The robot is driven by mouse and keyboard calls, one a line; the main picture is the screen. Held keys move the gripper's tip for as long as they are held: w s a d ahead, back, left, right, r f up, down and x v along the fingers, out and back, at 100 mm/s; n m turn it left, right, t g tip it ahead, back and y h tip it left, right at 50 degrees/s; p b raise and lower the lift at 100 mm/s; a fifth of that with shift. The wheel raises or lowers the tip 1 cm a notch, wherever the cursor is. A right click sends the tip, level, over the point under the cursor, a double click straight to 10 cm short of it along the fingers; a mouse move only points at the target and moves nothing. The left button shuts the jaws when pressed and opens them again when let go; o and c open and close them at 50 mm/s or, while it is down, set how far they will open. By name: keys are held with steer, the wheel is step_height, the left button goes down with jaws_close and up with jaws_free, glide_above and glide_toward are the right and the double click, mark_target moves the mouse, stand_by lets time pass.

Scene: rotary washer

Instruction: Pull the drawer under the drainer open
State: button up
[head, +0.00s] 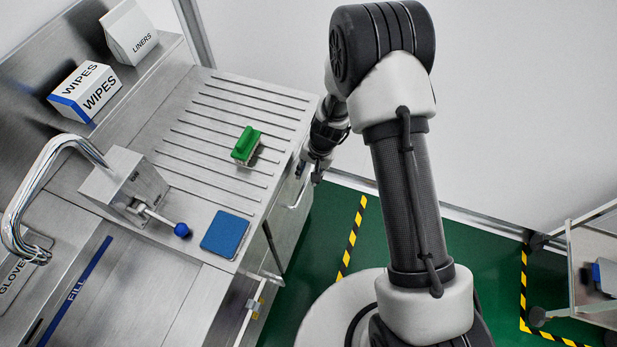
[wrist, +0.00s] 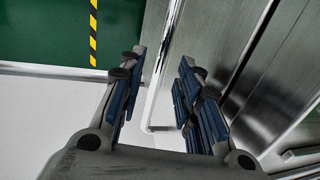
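The drainer (head: 200,125) is the ridged steel top at the back of the counter. Below its right edge is the steel drawer front (head: 288,222) with a bar handle (head: 298,195); the drawer looks shut. My gripper (head: 312,168) is at the far end of this front, partly hidden by its own wrist. In the wrist view, my gripper (wrist: 163,60) is open, with its blue-padded fingers apart. The chrome handle (wrist: 163,75) runs between the two fingers, with a gap visible on both sides. I cannot tell how deep the handle lies between them.
Green floor (head: 325,215) is free beside the drawer. A cart (head: 590,270) stands far right.

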steer(key=shift+w+a+f, duration=0.1)
steer(key=shift+a+f, duration=0.1)
steer(key=shift+f, duration=0.8)
jaws_close()
